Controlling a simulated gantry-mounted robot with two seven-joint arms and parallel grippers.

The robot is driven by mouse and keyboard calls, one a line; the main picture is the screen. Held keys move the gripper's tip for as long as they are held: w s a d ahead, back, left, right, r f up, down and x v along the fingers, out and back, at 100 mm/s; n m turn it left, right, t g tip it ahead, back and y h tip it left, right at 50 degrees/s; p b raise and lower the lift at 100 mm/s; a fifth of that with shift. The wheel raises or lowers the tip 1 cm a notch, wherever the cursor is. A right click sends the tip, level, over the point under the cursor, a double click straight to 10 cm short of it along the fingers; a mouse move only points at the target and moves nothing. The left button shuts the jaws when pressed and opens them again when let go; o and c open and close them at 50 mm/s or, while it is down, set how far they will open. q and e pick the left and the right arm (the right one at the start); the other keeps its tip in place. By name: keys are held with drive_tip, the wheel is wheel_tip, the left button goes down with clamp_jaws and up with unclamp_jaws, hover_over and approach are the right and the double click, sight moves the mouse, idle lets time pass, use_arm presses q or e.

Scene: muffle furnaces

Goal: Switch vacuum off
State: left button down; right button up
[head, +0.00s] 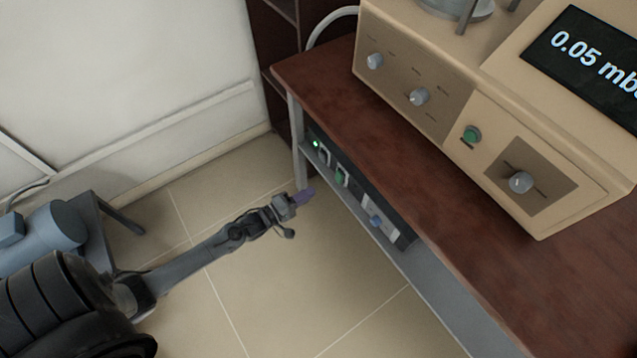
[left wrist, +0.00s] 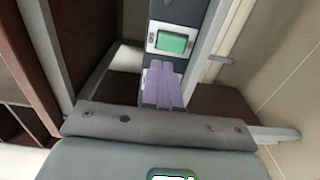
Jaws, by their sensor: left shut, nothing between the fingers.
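A dark control unit (head: 362,190) sits on the grey shelf under the brown table. It carries a green rocker switch (head: 341,177), a small green light (head: 317,144) and a blue knob (head: 376,220). Which control belongs to the vacuum cannot be read. My left gripper (head: 305,196) has purple fingers, shut and empty, just in front of the shelf and a little left of the green switch. In the left wrist view the shut fingers (left wrist: 162,85) point toward the unit, just below the green switch (left wrist: 172,42) in the picture. Contact cannot be confirmed. My right gripper is out of view.
A beige furnace (head: 480,90) stands on the brown table (head: 330,90), with knobs, a green button (head: 472,134) and a display (head: 590,60) reading 0.05 mb, cut off. A table leg (head: 298,150) is close to my left gripper. Blue-grey equipment (head: 50,235) stands at left. Tiled floor is open.

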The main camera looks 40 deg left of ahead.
use_arm(q)
drive_tip(key=v, duration=0.2)
drive_tip(key=p+v, duration=0.1)
drive_tip(key=v, duration=0.1)
drive_tip(key=shift+r, duration=0.25)
drive_tip(key=shift+s, duration=0.15)
